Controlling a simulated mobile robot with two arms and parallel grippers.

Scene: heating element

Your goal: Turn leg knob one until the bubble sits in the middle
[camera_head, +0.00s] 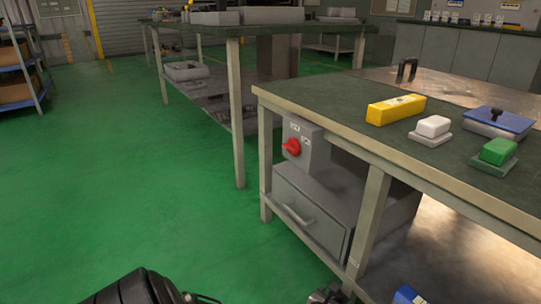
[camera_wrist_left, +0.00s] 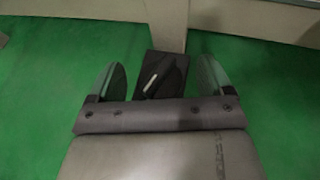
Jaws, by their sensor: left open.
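A yellow spirit level (camera_head: 396,109) lies on the workbench top (camera_head: 330,100). Its bubble is too small to read. In the left wrist view a dark knob (camera_wrist_left: 153,81) with a white mark sits on a dark square block (camera_wrist_left: 178,66), in front of a pale bench part. I cannot tell from its look which leg knob it is. My left gripper (camera_wrist_left: 163,74) is open, its two rounded fingers spread on either side of the knob, apart from it. In the head view my left arm (camera_head: 135,288) shows at the bottom edge.
A red rotary switch (camera_head: 292,147) on a grey box and a drawer unit (camera_head: 310,215) are under the bench. White (camera_head: 433,127) and green (camera_head: 498,151) buttons and a blue-topped block (camera_head: 498,122) stand on top. Green floor (camera_head: 120,180) is clear at left.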

